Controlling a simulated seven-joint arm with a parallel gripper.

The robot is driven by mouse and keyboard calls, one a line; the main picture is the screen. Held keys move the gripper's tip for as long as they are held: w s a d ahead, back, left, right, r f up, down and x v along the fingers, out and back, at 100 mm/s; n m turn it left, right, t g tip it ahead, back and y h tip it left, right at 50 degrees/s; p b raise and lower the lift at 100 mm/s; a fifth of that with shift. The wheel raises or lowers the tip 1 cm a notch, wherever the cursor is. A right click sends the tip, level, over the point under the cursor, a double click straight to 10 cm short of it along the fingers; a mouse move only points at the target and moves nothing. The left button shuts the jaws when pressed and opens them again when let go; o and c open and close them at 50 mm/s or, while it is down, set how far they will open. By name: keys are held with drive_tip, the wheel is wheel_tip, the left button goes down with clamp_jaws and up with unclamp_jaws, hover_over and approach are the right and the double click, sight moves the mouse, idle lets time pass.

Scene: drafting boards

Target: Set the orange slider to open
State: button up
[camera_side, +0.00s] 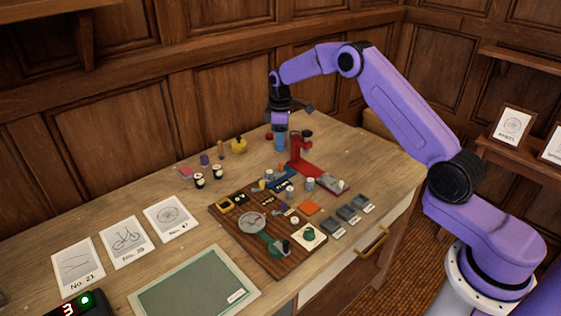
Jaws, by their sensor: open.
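A brown wooden panel (226,222) with several controls lies on the table. A flat orange piece (308,208) sits at its right part, beside grey blocks with labels. It may be the orange slider, but its setting and any markings are too small to read. My gripper (280,125) points down at the back of the table, behind the panel and well away from the orange piece. It is open; its fingertips are hard to make out. A blue object (280,141) shows right under it, and I cannot tell whether they touch.
A red stand (302,150) rises behind the panel, near my gripper. Small jars (200,181) and a yellow object (238,145) stand at the back. A green mat (190,290) and picture cards (126,241) lie at the left. A dial (252,222) and a green handle (272,243) are on the panel.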

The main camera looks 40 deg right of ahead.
sight(280, 164)
wheel_tip(280, 164, down, 9)
drive_tip(key=shift+r, duration=0.2)
idle(0.3)
clamp_jaws()
drive_tip(key=shift+d, duration=0.1)
